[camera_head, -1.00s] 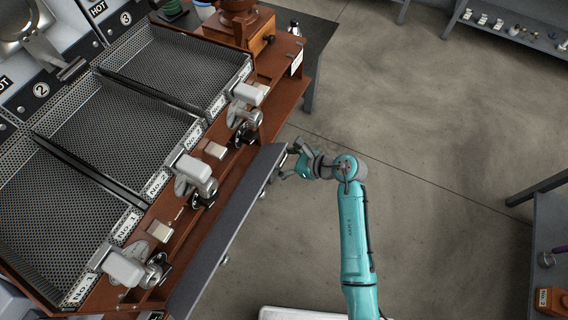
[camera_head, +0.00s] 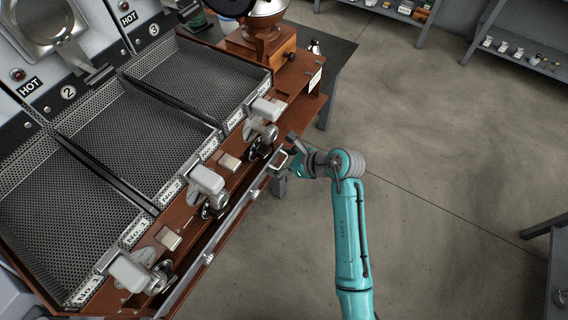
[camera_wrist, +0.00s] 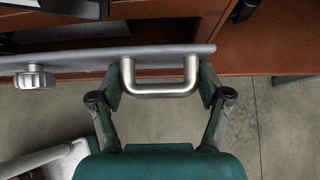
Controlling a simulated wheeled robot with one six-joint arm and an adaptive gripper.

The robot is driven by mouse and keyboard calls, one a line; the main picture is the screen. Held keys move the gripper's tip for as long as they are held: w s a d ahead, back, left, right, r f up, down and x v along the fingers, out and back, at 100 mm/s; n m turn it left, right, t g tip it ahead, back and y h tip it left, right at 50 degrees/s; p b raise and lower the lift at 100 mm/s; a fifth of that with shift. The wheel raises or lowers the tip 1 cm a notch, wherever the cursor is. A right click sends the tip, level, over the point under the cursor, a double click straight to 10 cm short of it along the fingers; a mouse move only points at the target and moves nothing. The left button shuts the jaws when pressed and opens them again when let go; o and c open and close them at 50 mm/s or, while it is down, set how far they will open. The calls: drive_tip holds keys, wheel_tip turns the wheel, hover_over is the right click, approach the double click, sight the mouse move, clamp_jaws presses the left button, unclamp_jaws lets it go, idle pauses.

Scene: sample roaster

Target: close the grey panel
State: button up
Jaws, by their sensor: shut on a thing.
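The grey panel (camera_head: 231,216) runs along the front of the wooden roaster base and shows nearly edge-on in the head view. A gap still shows between it and the base in the head view. In the wrist view the panel (camera_wrist: 75,58) is a thin grey strip across the picture. It bears a metal bar handle (camera_wrist: 160,91) and a round knob (camera_wrist: 35,78). My gripper (camera_head: 284,158) is at the panel's far end. In the wrist view my gripper (camera_wrist: 161,78) has one finger on each side of the handle and is shut on it.
Perforated cooling trays (camera_head: 130,145) lie behind the panel, with grey-handled levers (camera_head: 207,180) along the front. A wooden grinder (camera_head: 262,45) stands at the far end. Open concrete floor (camera_head: 430,140) lies to the right. Shelves (camera_head: 515,50) stand at the back.

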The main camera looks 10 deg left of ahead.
drive_tip(key=shift+w+a+r+h, duration=0.45)
drive_tip(key=shift+w+r+h, duration=0.15)
drive_tip(key=shift+r+h, duration=0.1)
idle(1.6)
idle(0.5)
drive_tip(key=o, duration=1.4)
drive_tip(key=shift+f, duration=0.15)
drive_tip(key=shift+s, duration=0.1)
drive_tip(key=shift+d, duration=0.1)
